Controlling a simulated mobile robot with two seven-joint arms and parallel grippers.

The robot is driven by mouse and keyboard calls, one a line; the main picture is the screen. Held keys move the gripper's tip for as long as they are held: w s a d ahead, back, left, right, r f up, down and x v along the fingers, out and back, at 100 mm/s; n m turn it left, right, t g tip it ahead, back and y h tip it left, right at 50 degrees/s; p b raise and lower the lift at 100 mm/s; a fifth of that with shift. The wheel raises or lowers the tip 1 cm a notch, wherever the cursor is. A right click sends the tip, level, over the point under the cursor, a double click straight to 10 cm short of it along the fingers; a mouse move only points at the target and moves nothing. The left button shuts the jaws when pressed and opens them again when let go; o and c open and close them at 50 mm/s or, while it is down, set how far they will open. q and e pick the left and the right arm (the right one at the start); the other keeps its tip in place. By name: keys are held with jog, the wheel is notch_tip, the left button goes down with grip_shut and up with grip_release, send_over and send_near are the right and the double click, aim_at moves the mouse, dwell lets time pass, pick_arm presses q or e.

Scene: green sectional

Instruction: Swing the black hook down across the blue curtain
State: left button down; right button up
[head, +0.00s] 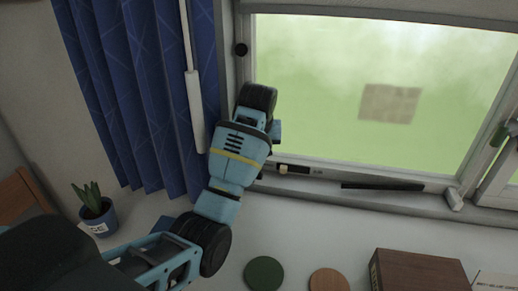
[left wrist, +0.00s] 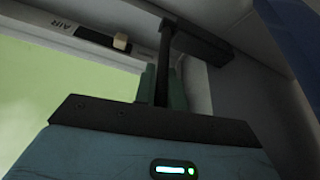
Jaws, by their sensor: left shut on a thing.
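The blue curtain (head: 145,90) hangs in folds at the left of the window in the head view. A corner of blue cloth (left wrist: 295,30) shows at the top right of the left wrist view. In that view my left gripper (left wrist: 163,88) has its green fingers closed around the black hook (left wrist: 164,60), a thin dark bar that runs up to a wider dark block. In the head view my arm stands between the curtain and the window pane, and it hides the hook and my fingertips. My right gripper is not in view.
A white rod (head: 195,110) hangs in front of the curtain's right edge. A vent slider (head: 285,169) and a dark bar (head: 382,186) are on the lower window frame. A potted plant (head: 97,210), two round discs and a brown box (head: 415,272) are lower down.

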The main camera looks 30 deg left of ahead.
pick_arm(q)
jog(key=shift+s, duration=0.15)
jog(key=shift+s+d+f+t+y, duration=0.2)
jog(key=shift+s+t+y, duration=0.15)
jog(key=shift+s+t, duration=0.65)
jog(key=shift+s+d+f+t+y, duration=0.1)
jog(key=shift+s+d+t+y, duration=0.2)
jog(key=shift+s+t, duration=0.65)
jog(key=shift+s+d+f+t+y, duration=0.15)
jog(key=shift+s+t+y, duration=0.3)
jog(key=shift+t, duration=1)
jog(key=shift+s, duration=0.15)
jog(key=c, duration=1.5)
grip_release()
jog(key=shift+f, duration=0.1)
jog(key=shift+v, duration=3.9)
jog(key=shift+a, duration=0.1)
